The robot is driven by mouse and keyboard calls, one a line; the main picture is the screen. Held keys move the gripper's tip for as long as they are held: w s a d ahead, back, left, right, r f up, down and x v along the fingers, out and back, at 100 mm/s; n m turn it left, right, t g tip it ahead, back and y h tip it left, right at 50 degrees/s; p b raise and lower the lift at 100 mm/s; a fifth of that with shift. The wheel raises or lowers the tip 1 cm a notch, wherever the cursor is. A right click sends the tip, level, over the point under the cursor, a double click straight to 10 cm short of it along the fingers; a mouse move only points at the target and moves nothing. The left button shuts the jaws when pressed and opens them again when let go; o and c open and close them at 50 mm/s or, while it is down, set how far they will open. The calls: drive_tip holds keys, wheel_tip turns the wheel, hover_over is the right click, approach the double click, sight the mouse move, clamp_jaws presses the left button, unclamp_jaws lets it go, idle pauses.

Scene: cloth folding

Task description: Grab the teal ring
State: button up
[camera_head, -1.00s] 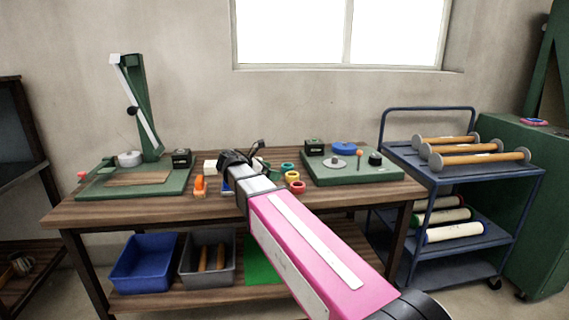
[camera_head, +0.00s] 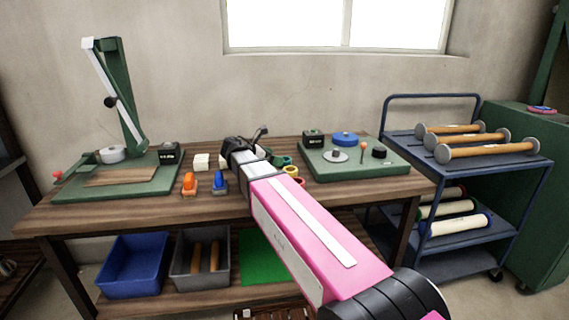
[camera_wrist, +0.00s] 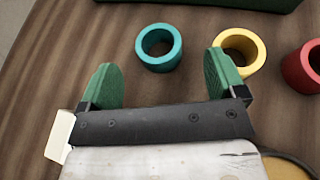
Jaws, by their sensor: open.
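The teal ring (camera_wrist: 160,64) lies on the wooden tabletop in the wrist view, just ahead of my gripper (camera_wrist: 161,66). My gripper is open and empty. Its two green fingers are spread wide, with the left fingertip to the left of the teal ring and the right fingertip between it and the yellow ring (camera_wrist: 257,58). The right finger overlaps the yellow ring in the picture; I cannot tell whether they touch. In the head view, my pink arm and wrist hide much of the gripper and the rings.
A red ring (camera_wrist: 299,72) lies right of the yellow one. In the head view, a green board (camera_head: 380,172) with pegs stands on the table's right and another green base (camera_head: 165,183) on the left. Orange (camera_head: 189,184) and blue (camera_head: 220,182) items sit left of my wrist.

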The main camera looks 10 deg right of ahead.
drive_tip(key=x, duration=0.6)
drive_tip(key=shift+w+d+f, duration=0.1)
drive_tip(key=shift+w+d, duration=0.1)
drive_tip(key=c, duration=1)
